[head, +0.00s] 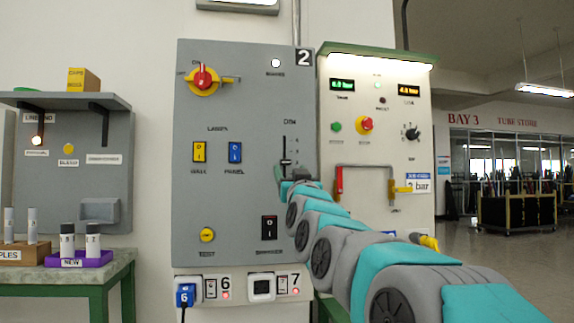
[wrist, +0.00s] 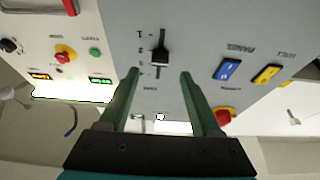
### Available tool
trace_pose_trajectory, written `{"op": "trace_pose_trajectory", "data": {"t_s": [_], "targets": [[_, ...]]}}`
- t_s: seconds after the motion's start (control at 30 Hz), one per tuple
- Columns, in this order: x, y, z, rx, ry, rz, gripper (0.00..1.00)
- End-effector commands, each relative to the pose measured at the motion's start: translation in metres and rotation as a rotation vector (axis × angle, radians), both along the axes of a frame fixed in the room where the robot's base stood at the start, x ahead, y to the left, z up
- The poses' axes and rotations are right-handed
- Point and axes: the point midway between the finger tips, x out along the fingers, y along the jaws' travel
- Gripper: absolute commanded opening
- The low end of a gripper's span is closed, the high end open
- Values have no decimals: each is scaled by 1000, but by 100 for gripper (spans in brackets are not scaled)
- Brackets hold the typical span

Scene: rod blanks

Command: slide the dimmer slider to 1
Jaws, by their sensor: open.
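The dimmer slider, a black knob (wrist: 160,56) in a vertical slot, is on the grey panel (head: 250,100) marked 2. In the head view its knob (head: 285,162) sits in the lower part of the slot, just above my gripper (head: 284,178). In the upside-down wrist view, small marks run beside the slot; one near the picture's top looks like a 1, and the knob is lower in the picture. My gripper (wrist: 160,73) is open and empty, its green fingers on either side of the slot line. Whether they touch the panel or knob I cannot tell.
Blue (head: 235,152) and yellow (head: 199,152) rocker switches are left of the slider. A black rocker switch (head: 269,228) is below it. To the right, a second panel (head: 350,120) carries a red-handled pipe (head: 339,181). A bench (head: 80,270) stands at lower left.

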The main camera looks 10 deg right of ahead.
Motion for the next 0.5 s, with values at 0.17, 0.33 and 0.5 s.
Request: {"op": "trace_pose_trajectory", "data": {"t_s": [0.17, 0.33, 0.5], "targets": [[23, 0, 9, 0, 1, 0, 65], [41, 0, 17, 0, -1, -1, 65], [49, 0, 18, 0, 3, 0, 65]]}}
